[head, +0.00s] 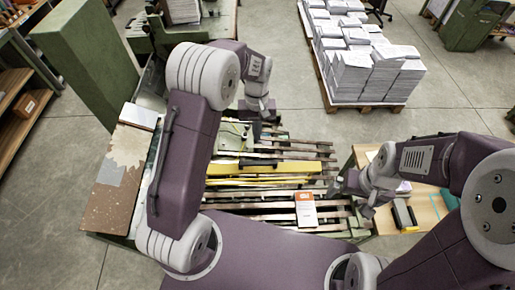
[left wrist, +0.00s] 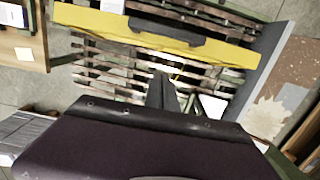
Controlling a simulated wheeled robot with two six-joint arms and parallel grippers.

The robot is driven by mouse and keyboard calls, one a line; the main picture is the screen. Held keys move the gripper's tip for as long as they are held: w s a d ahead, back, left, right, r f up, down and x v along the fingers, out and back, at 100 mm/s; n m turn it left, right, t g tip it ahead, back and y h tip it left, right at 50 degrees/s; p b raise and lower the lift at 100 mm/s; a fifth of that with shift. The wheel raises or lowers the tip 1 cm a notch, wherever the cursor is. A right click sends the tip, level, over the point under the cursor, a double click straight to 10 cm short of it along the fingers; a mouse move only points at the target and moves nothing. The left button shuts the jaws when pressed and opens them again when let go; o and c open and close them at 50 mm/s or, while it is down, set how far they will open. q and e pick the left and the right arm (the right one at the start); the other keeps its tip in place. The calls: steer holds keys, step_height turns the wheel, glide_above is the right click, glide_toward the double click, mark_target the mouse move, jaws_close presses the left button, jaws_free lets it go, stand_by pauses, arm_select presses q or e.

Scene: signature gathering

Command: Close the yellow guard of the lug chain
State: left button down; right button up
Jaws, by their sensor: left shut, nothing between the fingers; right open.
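The yellow guard (head: 290,168) is a long panel with a dark handle, lying across the slatted lug chain (head: 285,215) in the middle of the head view. In the left wrist view the guard (left wrist: 90,22) spans the top, with its dark handle (left wrist: 165,32) on it. I cannot tell the guard's exact angle. My left gripper (head: 257,131) is shut and empty, pointing down beyond the guard. Its dark fingers (left wrist: 162,90) show over the slats in the left wrist view, apart from the handle. My right gripper (head: 350,196) is open and empty, right of the chain.
An orange-and-white book (head: 306,210) lies on the near slats. A brown-topped side table (head: 105,205) stands left, and a wooden table (head: 425,205) with a dark device (head: 404,214) stands right. A pallet of paper stacks (head: 365,75) stands on the floor behind.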

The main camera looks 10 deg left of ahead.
arm_select(q)
steer(key=s+f+p, duration=0.1)
steer(key=s+f, duration=0.1)
steer(key=s+d+f+p, duration=0.1)
steer(key=s+f, duration=0.1)
steer(key=shift+s+d+f, duration=0.1)
steer(key=shift+s, duration=0.25)
arm_select(e)
steer(key=r, duration=0.3)
steer(key=shift+s+d, duration=0.1)
steer(key=shift+s, duration=0.2)
arm_select(q)
steer(key=shift+f, duration=0.1)
arm_select(e)
steer(key=shift+f, duration=0.1)
